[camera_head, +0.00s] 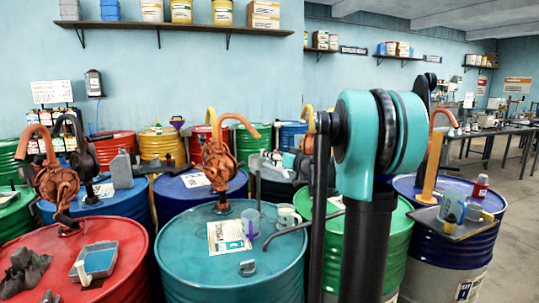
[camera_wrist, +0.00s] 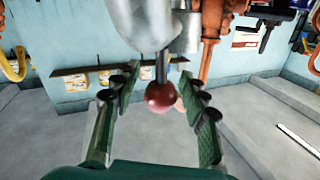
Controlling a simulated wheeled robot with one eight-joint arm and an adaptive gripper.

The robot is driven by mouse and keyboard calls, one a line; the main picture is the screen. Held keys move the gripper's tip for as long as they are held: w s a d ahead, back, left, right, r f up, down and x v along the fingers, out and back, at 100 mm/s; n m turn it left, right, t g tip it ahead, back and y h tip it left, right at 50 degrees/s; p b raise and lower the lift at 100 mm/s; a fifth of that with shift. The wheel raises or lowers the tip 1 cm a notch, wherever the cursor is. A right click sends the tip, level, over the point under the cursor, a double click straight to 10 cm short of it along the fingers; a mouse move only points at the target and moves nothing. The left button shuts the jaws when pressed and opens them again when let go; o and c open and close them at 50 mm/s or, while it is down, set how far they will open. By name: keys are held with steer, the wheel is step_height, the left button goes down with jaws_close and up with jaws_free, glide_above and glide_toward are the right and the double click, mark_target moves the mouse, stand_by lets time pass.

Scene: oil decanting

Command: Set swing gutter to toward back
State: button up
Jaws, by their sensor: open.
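In the wrist view, a dark red ball knob (camera_wrist: 160,97) sits on a short dark rod below a pale grey rounded part (camera_wrist: 148,22). I cannot tell for sure whether these belong to the swing gutter, or which way the gutter points. My gripper (camera_wrist: 157,100) is open, its two green fingers on either side of the knob. No clear contact shows, and nothing is held. In the head view my gripper is hidden behind my arm, and no swing gutter can be made out with certainty.
In the head view, a teal drum (camera_head: 185,257) and a red drum (camera_head: 125,268) stand close in front, with several more behind. Rusty hand pumps (camera_head: 217,160) rise from some. A blue drum (camera_head: 440,240) at right carries a tray and tins. Open floor (camera_head: 515,200) lies far right.

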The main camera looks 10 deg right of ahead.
steer(key=shift+x, duration=0.85)
steer(key=shift+a, duration=0.1)
jaws_close()
